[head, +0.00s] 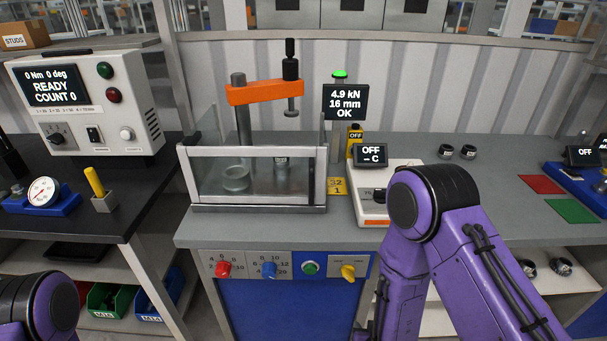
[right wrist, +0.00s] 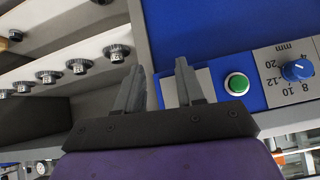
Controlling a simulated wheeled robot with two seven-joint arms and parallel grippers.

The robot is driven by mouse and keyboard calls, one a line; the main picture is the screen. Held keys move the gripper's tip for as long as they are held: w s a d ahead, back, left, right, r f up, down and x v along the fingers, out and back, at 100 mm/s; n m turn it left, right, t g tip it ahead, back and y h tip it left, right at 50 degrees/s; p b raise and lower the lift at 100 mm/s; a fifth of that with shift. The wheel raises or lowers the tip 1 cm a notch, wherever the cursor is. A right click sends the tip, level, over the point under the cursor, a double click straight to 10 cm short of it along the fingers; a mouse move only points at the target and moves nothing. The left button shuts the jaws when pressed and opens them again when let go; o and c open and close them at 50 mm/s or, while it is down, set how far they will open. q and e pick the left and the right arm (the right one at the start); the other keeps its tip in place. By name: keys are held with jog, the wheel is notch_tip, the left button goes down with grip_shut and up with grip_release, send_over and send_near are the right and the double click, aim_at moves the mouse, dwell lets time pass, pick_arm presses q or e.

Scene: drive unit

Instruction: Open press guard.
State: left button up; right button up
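The press guard (head: 255,151) is a clear panel in a grey frame, standing upright across the front of the press with its lower edge at the base. The orange-armed press (head: 265,92) rises behind and above it. A clear round part (head: 236,178) shows through the panel. My right gripper (right wrist: 160,66) is open, with an empty gap between its fingers, low by the blue control panel (head: 290,263); the arm mostly hides it in the head view. The yellow knob (head: 348,271) is near it; a finger seems to cover that knob in the wrist view. My left gripper is out of view.
The press display (head: 345,102) reads 4.9 kN, 16 mm, OK, under a green lamp (head: 339,74). A white device (head: 372,205) stands right of the guard. The red knob (head: 222,268), blue knob (head: 269,269) and green button (head: 310,268) line the panel.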

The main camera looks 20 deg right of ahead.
jog(key=w+a+r+n+t, duration=0.1)
jog(key=w+a+r+t, duration=0.2)
jog(key=w+r, duration=0.6)
jog(key=n+t, duration=0.2)
jog(key=t, duration=0.4)
send_near(312, 181)
jog(key=shift+y, duration=0.4)
jog(key=w+p, duration=0.1)
jog(key=w, duration=0.2)
jog(key=w+d+p, duration=0.1)
jog(key=w, duration=0.2)
jog(key=w+p, duration=0.1)
jog(key=w, duration=0.3)
jog(key=shift+d, duration=0.25)
jog(key=shift+w, duration=0.4)
grip_shut()
